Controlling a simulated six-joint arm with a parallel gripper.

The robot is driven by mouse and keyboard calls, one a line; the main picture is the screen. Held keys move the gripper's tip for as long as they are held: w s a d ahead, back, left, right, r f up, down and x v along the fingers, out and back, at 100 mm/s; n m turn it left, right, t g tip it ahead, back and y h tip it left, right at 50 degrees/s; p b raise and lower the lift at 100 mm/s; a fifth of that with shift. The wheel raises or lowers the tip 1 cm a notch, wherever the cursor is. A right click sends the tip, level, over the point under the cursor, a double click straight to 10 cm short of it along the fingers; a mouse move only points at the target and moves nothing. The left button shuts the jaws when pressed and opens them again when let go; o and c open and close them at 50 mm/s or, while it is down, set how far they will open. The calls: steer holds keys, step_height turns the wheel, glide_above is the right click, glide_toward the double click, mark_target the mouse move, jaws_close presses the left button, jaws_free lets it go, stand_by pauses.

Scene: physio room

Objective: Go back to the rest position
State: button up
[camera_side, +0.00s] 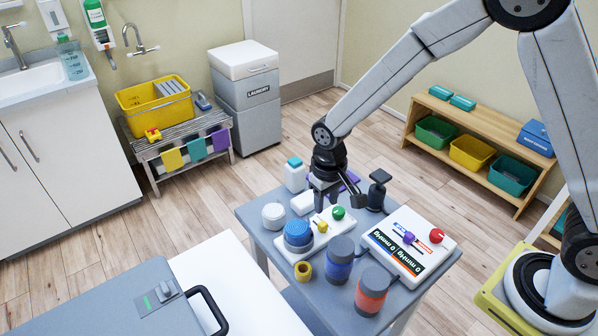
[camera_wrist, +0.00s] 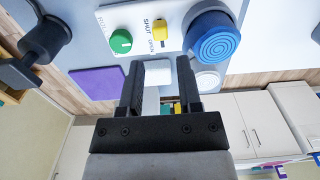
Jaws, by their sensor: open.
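My gripper (camera_side: 326,193) hangs pointing down over the back part of the small grey table (camera_side: 253,226). In the wrist view my gripper (camera_wrist: 159,68) has its two black fingers apart, with nothing held between them. Just beyond the fingertips is a white panel (camera_wrist: 178,38) with a green knob (camera_wrist: 121,41), a yellow switch (camera_wrist: 159,31) marked SHUT and OPEN, and a round blue ridged piece (camera_wrist: 212,38). In the side view the green knob (camera_side: 338,213) and blue piece (camera_side: 298,234) are close in front of my gripper.
Blue and orange jars (camera_side: 340,262) (camera_side: 371,291) stand at the table's front. A white box with a red knob (camera_side: 437,236) is on the right, a black stand (camera_side: 378,190) behind it. The air above the table is clear.

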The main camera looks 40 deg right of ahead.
steer(key=shift+s+d+r, duration=0.2)
steer(key=shift+d+r, duration=0.1)
steer(key=s+d+r+t, duration=0.2)
steer(key=s+d+r, duration=0.4)
steer(key=s+d, duration=0.3)
steer(key=s, duration=0.2)
steer(key=shift+s+d+t, duration=0.3)
steer(key=shift+s, duration=0.05)
